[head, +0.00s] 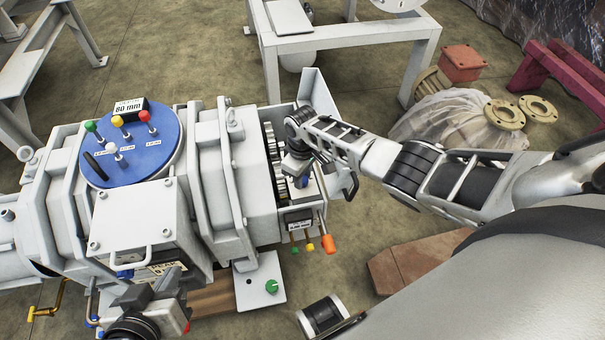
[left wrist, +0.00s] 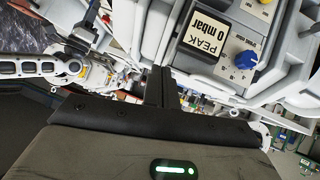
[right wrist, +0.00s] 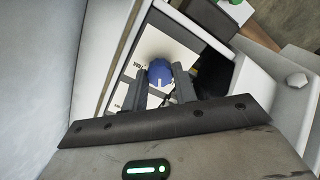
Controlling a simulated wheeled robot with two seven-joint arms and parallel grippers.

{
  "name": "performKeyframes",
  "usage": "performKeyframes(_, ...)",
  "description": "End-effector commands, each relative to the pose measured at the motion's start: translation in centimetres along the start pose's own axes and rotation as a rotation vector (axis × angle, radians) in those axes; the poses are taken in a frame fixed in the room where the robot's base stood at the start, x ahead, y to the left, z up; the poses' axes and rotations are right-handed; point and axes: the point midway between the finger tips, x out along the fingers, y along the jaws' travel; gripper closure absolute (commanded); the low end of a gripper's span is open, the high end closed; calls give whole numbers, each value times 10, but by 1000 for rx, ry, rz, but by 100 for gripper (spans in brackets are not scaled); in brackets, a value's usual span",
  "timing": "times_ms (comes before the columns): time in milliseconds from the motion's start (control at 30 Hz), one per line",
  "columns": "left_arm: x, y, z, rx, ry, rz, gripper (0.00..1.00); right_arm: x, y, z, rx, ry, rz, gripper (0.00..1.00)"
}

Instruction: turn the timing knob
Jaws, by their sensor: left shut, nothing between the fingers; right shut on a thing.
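A blue knob (right wrist: 160,72) sits on a white labelled panel inside the open housing in the right wrist view; its label text is too small to read. My right gripper (right wrist: 165,84) has its two fingers on either side of this knob and is shut on it. In the head view the right gripper (head: 299,172) reaches into the housing beside the gears, and it mostly hides the knob. My left gripper (left wrist: 160,75) is shut and empty. It is near the peak display (left wrist: 212,38) and another blue knob (left wrist: 246,60). In the head view it is at the lower left (head: 160,288).
A blue round plate (head: 130,150) with coloured levers tops the machine. An orange-handled lever (head: 328,243) sticks out below the housing. A white plate with a green knob (head: 271,286) is lower. A grey frame (head: 340,45) stands behind. Floor right of the machine is partly open.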

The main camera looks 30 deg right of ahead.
Motion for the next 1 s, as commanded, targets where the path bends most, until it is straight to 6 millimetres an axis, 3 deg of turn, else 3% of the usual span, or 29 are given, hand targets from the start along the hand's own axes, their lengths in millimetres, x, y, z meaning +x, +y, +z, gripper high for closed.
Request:
performKeyframes(500,0,0,2,0,-5,1,100,0,0,0,-27,0,0,95)
performKeyframes(533,0,1,2,0,-6,1,100,0,0,0,-26,0,0,66)
performKeyframes(600,0,1,3,-1,-8,1,100,0,0,0,-26,0,0,50)
performKeyframes(867,0,2,4,-3,-11,3,100,0,0,0,-26,0,0,50)
performKeyframes(1000,-4,3,0,-1,-15,2,100,-11,0,0,-26,1,0,50)
